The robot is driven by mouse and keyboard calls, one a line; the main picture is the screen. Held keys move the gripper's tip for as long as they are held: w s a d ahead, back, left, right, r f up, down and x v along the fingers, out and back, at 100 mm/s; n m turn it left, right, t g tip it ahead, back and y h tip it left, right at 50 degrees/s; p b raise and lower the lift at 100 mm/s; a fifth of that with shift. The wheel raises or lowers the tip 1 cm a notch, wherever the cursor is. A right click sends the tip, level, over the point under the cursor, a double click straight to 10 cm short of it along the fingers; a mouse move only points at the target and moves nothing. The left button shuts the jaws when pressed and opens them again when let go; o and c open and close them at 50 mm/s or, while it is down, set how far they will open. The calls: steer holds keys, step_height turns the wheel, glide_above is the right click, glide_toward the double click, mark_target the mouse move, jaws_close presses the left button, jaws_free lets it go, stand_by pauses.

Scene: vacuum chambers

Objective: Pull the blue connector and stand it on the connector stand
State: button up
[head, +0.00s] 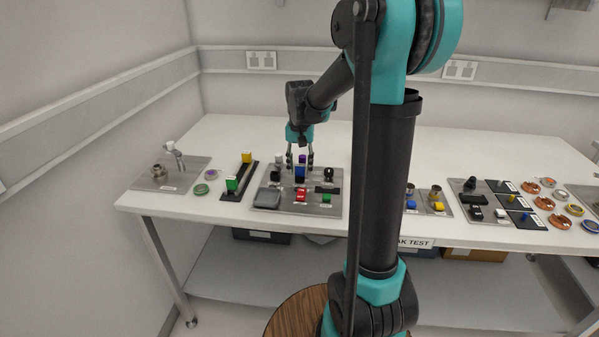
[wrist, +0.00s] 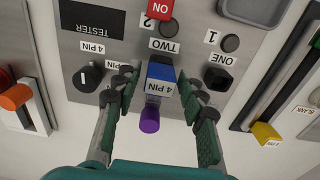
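My gripper (wrist: 159,90) is open, with one finger on each side of the connector and a small gap showing on both sides. A black rail (head: 238,189) with a green block (head: 232,184) and a yellow block (head: 247,157) lies left of the panel. I cannot tell whether it is the connector stand.
The panel also has a red block (head: 301,195), a green block (head: 326,198), a black dial (wrist: 87,79) and a black socket (wrist: 217,77) beside my gripper. A plate with a metal fitting (head: 158,172) is at far left. More fixtures stand to the right.

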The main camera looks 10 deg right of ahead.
mark_target(300, 165)
jaws_close()
steer(key=shift+r, duration=3)
